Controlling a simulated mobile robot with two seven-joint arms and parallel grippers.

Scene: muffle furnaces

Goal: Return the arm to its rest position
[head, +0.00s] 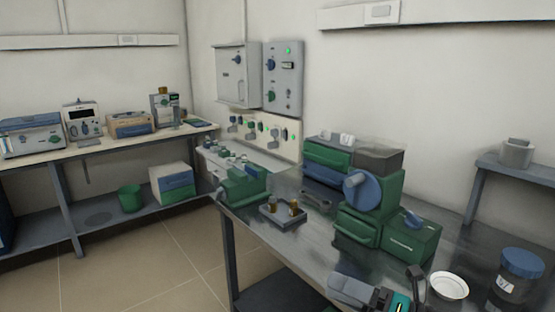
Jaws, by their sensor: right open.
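My right gripper (398,295) is at the bottom edge of the head view, over the front part of the dark bench (310,250). It is open, and I see nothing held in it. A little teal shows at its jaws. Part of the gripper and arm is cut off by the frame edge. My left arm and gripper are not in view.
A white dish (449,286) lies just right of my right gripper. A blue-lidded jar (520,272) stands further right. A green machine with a blue wheel (362,190) stands behind. A small tray with brown pieces (283,215) is to the left.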

